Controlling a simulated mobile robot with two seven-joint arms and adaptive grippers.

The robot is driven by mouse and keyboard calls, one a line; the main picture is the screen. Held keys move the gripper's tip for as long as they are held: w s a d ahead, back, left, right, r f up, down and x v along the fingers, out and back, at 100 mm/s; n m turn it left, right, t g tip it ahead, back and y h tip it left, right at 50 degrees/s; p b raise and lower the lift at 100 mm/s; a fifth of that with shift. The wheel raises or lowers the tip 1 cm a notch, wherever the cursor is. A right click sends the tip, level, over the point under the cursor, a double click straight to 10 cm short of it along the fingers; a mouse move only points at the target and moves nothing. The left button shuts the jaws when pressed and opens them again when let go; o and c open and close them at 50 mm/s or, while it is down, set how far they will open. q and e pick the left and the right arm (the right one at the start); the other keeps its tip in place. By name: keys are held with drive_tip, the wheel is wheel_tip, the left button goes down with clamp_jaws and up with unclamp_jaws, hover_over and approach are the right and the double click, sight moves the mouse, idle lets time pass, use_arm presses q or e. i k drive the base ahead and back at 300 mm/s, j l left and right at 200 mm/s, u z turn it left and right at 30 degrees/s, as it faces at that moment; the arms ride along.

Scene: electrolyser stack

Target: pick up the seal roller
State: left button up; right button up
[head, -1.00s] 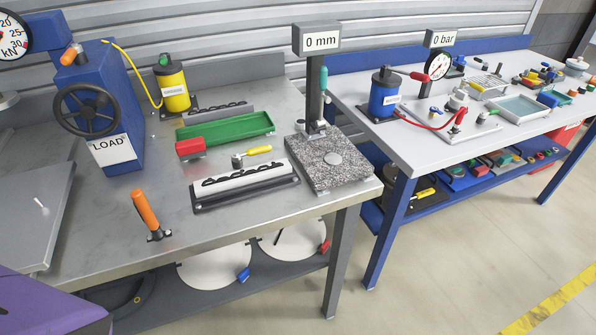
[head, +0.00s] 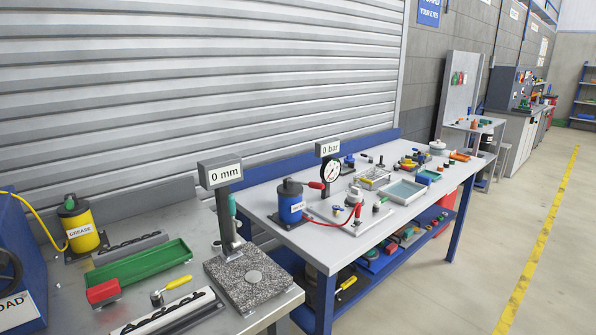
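A small hand tool with a yellow handle and a dark, short cylinder at its end, which looks like the seal roller (head: 178,284), lies on the grey bench at the lower left. It lies between the green tray (head: 150,262) with the red block and the grey slotted rack (head: 170,318), left of the granite gauge plate. Neither of my grippers is in view.
The gauge stand reading 0 mm (head: 220,173) rises from its granite plate (head: 236,292). A yellow grease can (head: 80,230) stands behind the tray. A blue-framed bench (head: 300,237) with a pump and trays stands to the right. Open floor (head: 440,300) lies beyond it.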

sight(101, 296)
drive_tip(key=u, duration=1.35)
